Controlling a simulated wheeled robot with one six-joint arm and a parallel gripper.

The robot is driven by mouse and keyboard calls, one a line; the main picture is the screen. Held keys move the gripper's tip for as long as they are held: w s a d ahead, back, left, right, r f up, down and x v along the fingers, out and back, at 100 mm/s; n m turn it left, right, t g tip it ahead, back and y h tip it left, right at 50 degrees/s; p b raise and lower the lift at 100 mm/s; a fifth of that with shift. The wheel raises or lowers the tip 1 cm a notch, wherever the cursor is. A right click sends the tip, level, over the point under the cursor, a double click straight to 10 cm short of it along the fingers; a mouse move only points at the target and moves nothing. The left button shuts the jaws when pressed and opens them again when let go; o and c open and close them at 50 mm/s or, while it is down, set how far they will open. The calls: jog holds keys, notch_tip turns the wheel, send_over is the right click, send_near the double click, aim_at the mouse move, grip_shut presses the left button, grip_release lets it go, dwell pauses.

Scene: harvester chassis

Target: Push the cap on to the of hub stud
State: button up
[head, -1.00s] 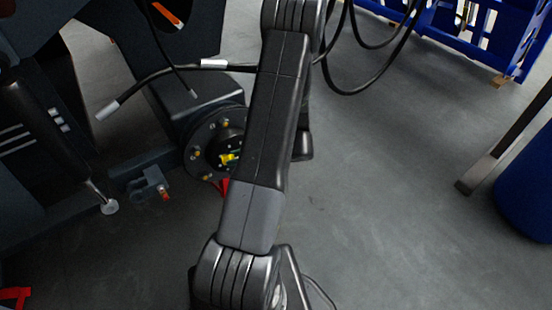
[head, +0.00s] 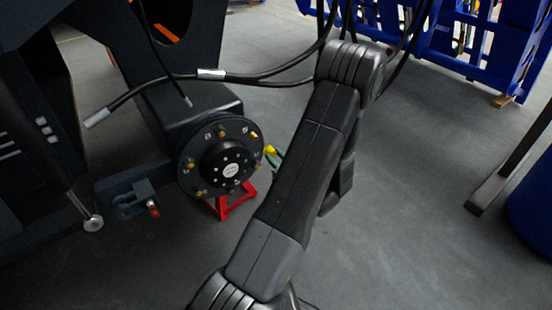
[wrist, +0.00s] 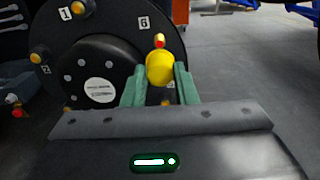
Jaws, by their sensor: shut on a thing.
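The dark round hub (head: 220,160) faces me at left of centre in the head view, with several brass-coloured studs around its flange. The hub (wrist: 100,70) fills the upper left of the wrist view, with labels 1, 2 and 6. A stud with a reddish tip (wrist: 160,40) stands near label 6. My gripper (wrist: 160,80) has green fingers shut on a round yellow cap (wrist: 160,68). The cap appears just below that stud in the picture; whether they touch I cannot tell. In the head view the cap (head: 270,150) is at the hub's right edge.
A red stand (head: 235,203) is under the hub. Loose black hoses (head: 160,82) hang above it. A bracket with a red-tipped pin (head: 140,200) sits at lower left. Blue racks (head: 470,50) stand at the back right.

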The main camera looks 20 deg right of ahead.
aim_at(256, 138)
jog(key=shift+b+x, duration=0.35)
jog(key=shift+x, duration=2.7)
jog(key=shift+w, duration=0.25)
jog(key=shift+b+x, duration=0.3)
jog(key=shift+x, duration=1.15)
jog(key=shift+a, duration=0.1)
jog(key=o, duration=0.8)
jog(key=shift+o, duration=0.2)
jog(key=shift+s, duration=0.15)
